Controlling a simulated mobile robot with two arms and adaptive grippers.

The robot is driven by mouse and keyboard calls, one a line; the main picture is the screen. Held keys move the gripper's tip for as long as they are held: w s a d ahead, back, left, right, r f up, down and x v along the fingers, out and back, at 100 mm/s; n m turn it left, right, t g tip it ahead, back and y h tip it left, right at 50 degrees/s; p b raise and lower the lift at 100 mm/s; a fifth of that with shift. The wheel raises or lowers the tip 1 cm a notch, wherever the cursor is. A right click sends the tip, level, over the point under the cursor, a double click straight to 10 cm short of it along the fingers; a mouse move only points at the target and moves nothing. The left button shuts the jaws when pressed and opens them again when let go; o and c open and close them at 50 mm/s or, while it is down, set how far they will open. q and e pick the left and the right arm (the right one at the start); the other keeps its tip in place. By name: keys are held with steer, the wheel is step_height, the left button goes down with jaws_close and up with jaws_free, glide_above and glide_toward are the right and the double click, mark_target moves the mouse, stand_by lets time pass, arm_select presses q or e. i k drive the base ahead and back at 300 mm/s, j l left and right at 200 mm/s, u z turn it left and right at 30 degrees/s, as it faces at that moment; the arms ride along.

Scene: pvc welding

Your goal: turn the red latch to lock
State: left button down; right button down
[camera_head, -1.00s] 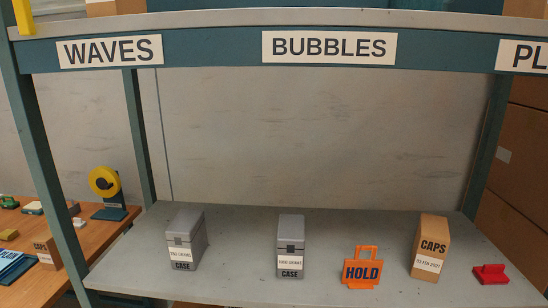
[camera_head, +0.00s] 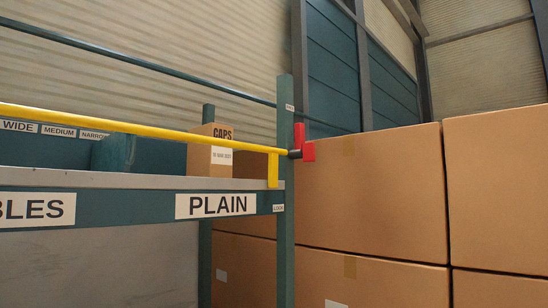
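The red latch (camera_head: 308,151) is on the teal rack post (camera_head: 286,215), near the middle of the head view. It has an upright red part and a lower red block to its right, with a dark pivot piece at its left. A yellow bar (camera_head: 130,129) runs from the left edge to the post and ends beside the latch, with a short yellow tab hanging down near the post. I cannot tell whether the bar is held by the latch. Neither of my grippers is in view.
Large cardboard boxes (camera_head: 365,205) are stacked right behind the post. A CAPS box (camera_head: 210,158) stands on the upper shelf behind the bar. The shelf edge bears a PLAIN label (camera_head: 216,205). A teal rail slopes above the bar.

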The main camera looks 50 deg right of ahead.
mark_target(306, 152)
steer(key=z, duration=1.8)
